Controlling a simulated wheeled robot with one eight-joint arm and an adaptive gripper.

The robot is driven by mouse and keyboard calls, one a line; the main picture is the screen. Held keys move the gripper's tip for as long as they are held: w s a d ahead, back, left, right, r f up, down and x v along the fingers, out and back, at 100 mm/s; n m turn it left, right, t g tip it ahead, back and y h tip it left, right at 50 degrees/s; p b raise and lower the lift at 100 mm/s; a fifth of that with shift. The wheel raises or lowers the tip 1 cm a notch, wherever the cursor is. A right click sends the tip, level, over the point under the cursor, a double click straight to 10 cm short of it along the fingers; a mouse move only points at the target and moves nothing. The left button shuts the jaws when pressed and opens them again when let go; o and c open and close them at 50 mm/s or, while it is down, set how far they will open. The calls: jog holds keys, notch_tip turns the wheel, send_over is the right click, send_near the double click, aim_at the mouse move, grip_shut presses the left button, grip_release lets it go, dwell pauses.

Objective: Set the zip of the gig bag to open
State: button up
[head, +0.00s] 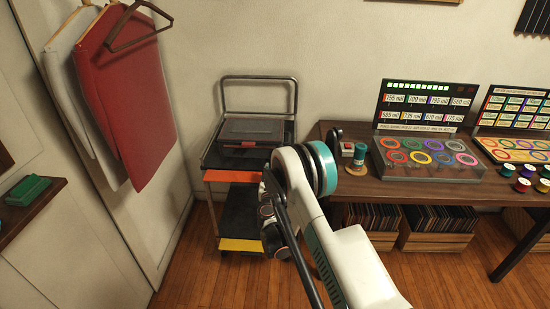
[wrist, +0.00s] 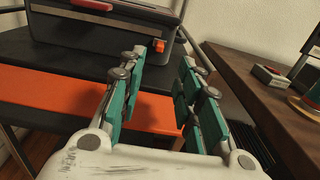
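A dark case (head: 252,131), which may be the gig bag, lies flat on top of a cart in the head view. A reddish strip shows along its lower front. In the wrist view the case (wrist: 105,35) stands beyond my fingers, with a red piece (wrist: 92,5) at the top and a small orange-red tab (wrist: 160,46) at its right front corner. I cannot tell which piece is the zip, or its state. My gripper (wrist: 162,58) is open and empty, short of the case, its fingers apart with the orange shelf edge visible between them.
The cart (head: 240,177) has an orange-edged shelf and a yellow-edged lower one. To its right a wooden table (head: 350,187) holds a box of coloured rings (head: 430,172) and spools. Garments (head: 130,95) hang at left. A small shelf (head: 30,205) holds a green box.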

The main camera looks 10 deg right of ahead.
jog(key=b+x, duration=0.3)
jog(key=x, duration=0.8)
jog(key=shift+w, duration=0.2)
grip_shut()
